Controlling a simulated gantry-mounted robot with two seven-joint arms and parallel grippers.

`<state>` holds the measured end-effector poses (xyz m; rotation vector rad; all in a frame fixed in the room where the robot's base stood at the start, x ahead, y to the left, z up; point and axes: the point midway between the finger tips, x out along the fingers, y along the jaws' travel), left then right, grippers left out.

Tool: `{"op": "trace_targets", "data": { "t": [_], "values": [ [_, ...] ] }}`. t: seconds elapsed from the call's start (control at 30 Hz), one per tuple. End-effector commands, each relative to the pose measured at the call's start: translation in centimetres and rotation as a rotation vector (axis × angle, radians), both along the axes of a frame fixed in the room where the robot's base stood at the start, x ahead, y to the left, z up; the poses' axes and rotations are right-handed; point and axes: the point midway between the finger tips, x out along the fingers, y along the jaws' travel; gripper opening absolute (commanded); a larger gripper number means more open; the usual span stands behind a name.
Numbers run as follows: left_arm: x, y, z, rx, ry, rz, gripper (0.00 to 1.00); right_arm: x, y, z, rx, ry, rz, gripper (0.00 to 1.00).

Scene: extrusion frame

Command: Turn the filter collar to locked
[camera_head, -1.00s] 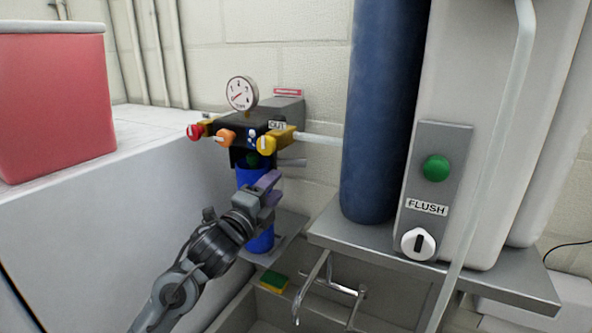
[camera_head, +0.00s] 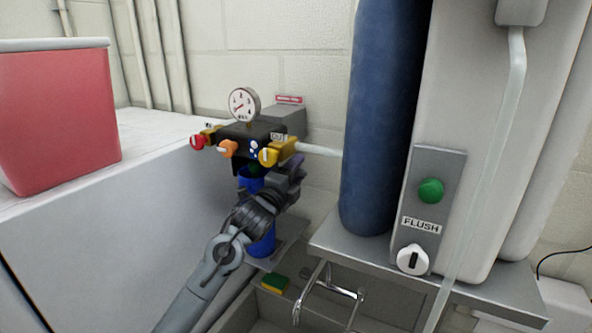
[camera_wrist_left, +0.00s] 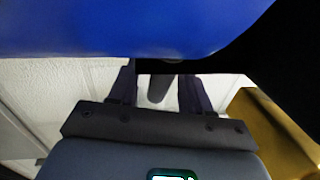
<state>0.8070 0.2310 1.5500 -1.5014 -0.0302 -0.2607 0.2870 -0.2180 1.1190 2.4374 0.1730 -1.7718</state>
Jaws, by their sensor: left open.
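The blue filter housing (camera_head: 262,243) hangs upright below a dark valve head (camera_head: 236,137). It also fills the top of the left wrist view (camera_wrist_left: 130,25). My left gripper (camera_head: 293,167) is at the right side of the housing's upper part, just below the head. Its arm covers much of the housing, and I cannot make out the collar or its lock mark. In the left wrist view, the two fingers of the gripper (camera_wrist_left: 160,92) are apart. A dark grey tab (camera_wrist_left: 159,86) shows between them; I cannot tell whether they touch it. My right gripper is not in view.
Red (camera_head: 197,142), orange (camera_head: 227,148) and yellow (camera_head: 268,157) knobs and a gauge (camera_head: 244,104) sit close above the gripper. A tall blue cylinder (camera_head: 378,120) stands to the right. A faucet (camera_head: 330,292) and sponge (camera_head: 275,281) are below.

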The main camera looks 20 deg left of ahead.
Motion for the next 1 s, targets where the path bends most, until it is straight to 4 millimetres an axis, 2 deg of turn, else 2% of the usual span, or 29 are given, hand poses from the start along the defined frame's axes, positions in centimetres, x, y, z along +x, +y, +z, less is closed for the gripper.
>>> {"op": "trace_targets", "data": {
  "t": [0.27,0.5,0.6,1.0],
  "values": [
    [0.07,-0.02,-0.03,0.0,0.0,0.0,0.48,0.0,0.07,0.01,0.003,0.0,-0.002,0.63],
    [0.06,-0.02,-0.02,0.0,0.0,0.0,0.12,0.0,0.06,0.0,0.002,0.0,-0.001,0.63],
    [0.05,-0.02,-0.02,0.0,0.0,0.0,0.0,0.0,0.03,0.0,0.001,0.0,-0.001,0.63],
    [-0.17,0.02,0.04,0.001,-0.001,-0.018,0.0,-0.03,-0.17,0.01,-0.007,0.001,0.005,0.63]
  ]
}}
